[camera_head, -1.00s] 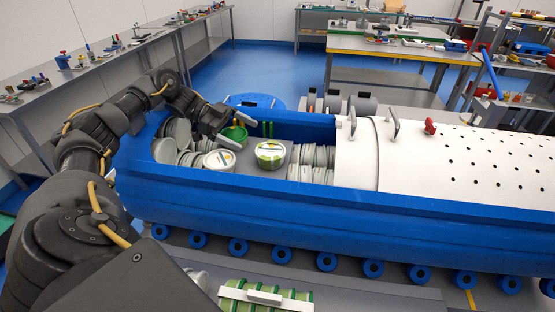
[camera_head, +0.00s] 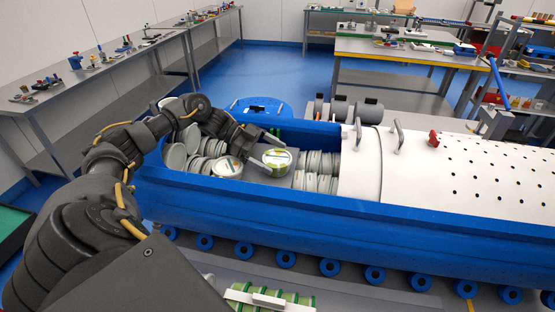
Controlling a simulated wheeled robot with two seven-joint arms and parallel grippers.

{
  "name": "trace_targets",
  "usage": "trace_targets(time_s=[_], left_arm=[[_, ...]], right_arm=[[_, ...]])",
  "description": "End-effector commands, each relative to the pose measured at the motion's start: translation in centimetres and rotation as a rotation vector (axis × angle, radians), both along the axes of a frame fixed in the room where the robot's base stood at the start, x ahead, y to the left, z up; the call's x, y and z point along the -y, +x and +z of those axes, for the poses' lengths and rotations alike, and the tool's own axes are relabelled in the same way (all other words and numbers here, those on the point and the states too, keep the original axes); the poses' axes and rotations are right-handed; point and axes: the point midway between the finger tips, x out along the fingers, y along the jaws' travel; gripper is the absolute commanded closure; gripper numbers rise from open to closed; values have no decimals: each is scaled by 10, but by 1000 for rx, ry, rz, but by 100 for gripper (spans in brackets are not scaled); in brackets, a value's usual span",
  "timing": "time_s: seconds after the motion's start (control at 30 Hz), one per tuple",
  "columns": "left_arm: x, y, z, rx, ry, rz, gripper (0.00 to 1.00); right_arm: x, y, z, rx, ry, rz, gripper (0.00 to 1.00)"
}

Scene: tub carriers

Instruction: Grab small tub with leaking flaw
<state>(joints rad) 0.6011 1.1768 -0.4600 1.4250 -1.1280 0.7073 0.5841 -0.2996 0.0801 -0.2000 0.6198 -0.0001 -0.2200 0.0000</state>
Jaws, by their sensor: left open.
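Tubs sit inside the open end of a long blue trough (camera_head: 330,205). A white tub with a green and yellow label (camera_head: 277,160) stands upright on the trough's grey floor. A white tub with a small orange and blue mark (camera_head: 228,168) stands to its left. I cannot make out a leak on either. My left gripper (camera_head: 264,152) is open and empty, its fingers pointing at the green-labelled tub from the left, close to its rim. I cannot tell whether they touch it. My right gripper is not in view.
Stacked pale discs or lids (camera_head: 176,156) fill the trough's left end, and more (camera_head: 318,172) stand right of the tubs. A white perforated cover (camera_head: 460,175) closes the right part. Green-banded tubs (camera_head: 266,296) lie at the front.

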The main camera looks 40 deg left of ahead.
Motion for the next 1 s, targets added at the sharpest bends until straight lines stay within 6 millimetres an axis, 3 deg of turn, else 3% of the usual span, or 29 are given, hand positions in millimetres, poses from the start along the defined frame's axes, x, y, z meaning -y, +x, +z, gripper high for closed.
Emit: trace_targets(time_s=[0.27, 0.6, 0.87, 1.0], left_arm=[[2, 1, -2, 0, 1, 1, 3], [2, 1, -1, 0, 1, 1, 47], [2, 1, 1, 4, 0, 1, 48], [1, 2, 16, 8, 1, 0, 48]], right_arm=[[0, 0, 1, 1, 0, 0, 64], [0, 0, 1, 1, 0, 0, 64], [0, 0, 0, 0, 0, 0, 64], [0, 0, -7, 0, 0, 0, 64]])
